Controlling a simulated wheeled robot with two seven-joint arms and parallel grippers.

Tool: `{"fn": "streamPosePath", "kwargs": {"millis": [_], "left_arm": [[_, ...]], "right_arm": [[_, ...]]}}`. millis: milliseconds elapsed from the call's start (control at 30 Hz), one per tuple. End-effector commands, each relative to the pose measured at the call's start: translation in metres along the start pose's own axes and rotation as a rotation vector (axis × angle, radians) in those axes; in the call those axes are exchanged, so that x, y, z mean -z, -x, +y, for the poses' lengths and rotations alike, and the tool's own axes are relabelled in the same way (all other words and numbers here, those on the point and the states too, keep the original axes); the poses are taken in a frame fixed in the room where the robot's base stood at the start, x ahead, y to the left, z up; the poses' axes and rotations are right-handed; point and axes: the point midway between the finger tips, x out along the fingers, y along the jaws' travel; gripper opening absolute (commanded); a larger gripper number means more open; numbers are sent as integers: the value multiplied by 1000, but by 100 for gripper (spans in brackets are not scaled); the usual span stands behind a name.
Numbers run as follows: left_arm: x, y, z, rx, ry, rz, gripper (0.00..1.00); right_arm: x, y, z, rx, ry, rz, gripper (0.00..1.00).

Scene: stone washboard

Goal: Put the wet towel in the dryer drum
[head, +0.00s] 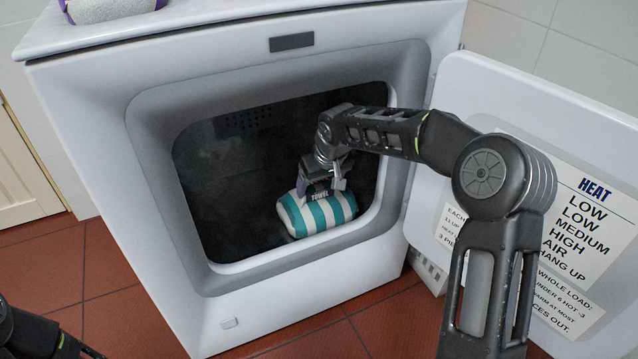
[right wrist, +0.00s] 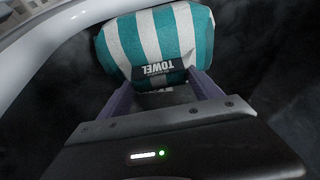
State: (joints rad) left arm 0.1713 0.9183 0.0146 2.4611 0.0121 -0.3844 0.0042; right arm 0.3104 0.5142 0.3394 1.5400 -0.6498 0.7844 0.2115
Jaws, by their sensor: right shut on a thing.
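The towel (head: 320,213) is a rolled bundle with teal and white stripes and a dark "TOWEL" label. It is inside the dark dryer drum (head: 225,190), low and near the front opening. My right gripper (head: 322,188) reaches in through the opening and is shut on the towel from above. In the right wrist view the towel (right wrist: 158,42) sits at the ends of the two fingers, label towards me. I cannot tell whether it touches the drum floor. Part of my left arm (head: 40,335) shows at the bottom left corner; its fingertips are not clearly visible.
The white dryer (head: 90,110) has its door (head: 455,100) swung open to the right, with heat-setting labels (head: 585,225) on it. The opening's rim (head: 165,175) surrounds my right arm. A purple-edged item (head: 105,8) stands on top. Red tile floor (head: 40,260) is clear at left.

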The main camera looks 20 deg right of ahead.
Motion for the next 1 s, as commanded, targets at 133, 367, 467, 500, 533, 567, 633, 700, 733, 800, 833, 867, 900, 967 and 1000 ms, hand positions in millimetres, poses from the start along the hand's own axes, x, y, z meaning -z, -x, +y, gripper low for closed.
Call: {"fn": "streamPosePath", "kwargs": {"millis": [133,367,467,500,533,567,633,700,733,800,833,867,900,967,1000], "left_arm": [[0,0,0,0,0,0,45],[0,0,0,0,0,0,45],[0,0,0,0,0,0,45],[0,0,0,0,0,0,45],[0,0,0,0,0,0,45],[0,0,0,0,0,0,45],[0,0,0,0,0,0,45],[0,2,1,0,0,0,45],[0,3,1,0,0,0,45],[0,6,2,1,0,-1,45],[0,8,3,1,0,-1,45],[0,12,4,1,-1,-1,45],[-1,17,6,2,-1,-2,45],[-2,17,7,3,-2,-2,45],[-2,17,7,3,-2,-2,45]], "right_arm": [[0,0,0,0,0,0,76],[0,0,0,0,0,0,95],[0,0,0,0,0,0,96],[0,0,0,0,0,-1,96],[0,0,0,0,0,-1,96],[0,0,0,0,0,0,96],[0,0,0,0,0,0,96],[1,3,0,-1,0,0,96],[2,5,0,-1,0,-1,96],[4,11,1,-1,-1,-1,96],[6,14,1,-1,-1,0,96],[7,20,0,-1,0,0,96],[7,26,0,-2,0,-1,96],[0,29,1,-2,1,-2,96],[-7,31,1,-2,1,-2,96]]}}
